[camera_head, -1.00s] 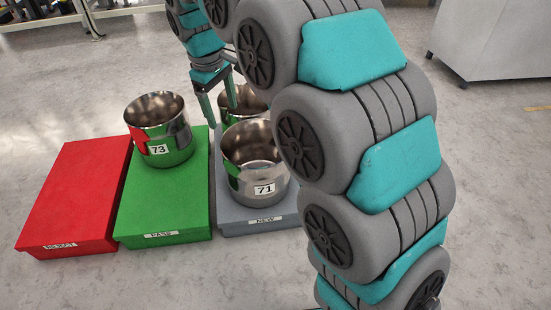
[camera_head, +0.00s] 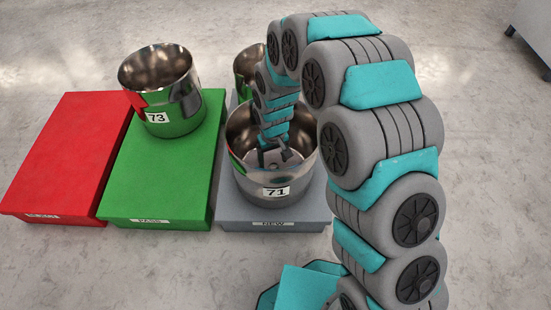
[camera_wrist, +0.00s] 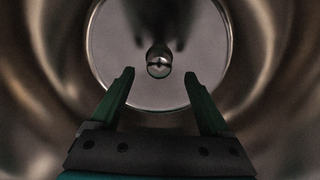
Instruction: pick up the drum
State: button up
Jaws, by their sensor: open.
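A shiny metal drum marked 71 (camera_head: 278,193) stands upright and open-topped on the grey platform. A second drum, marked 73 (camera_head: 172,108), stands on the green platform. A third drum (camera_head: 246,66) shows partly behind my arm, further back on the grey platform. My gripper (camera_head: 275,158) points down within the mouth of drum 71, its jaws open. The wrist view shows my gripper (camera_wrist: 159,75) with two fingers apart and nothing between the tips. Beyond them is a drum's round floor (camera_wrist: 115,45) with a small shiny round thing (camera_wrist: 158,62) near its middle.
The grey platform labelled NEW (camera_head: 240,210), the green one labelled PASS (camera_head: 150,185) and the bare red one (camera_head: 70,150) stand side by side on a pale floor. The floor in front is clear.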

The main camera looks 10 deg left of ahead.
aim_at(273, 166)
notch_tip(273, 166, down, 5)
jog(key=shift+w+b, duration=0.1)
jog(key=shift+b, duration=0.2)
jog(key=shift+c, duration=0.3)
grip_shut()
dwell(1.0)
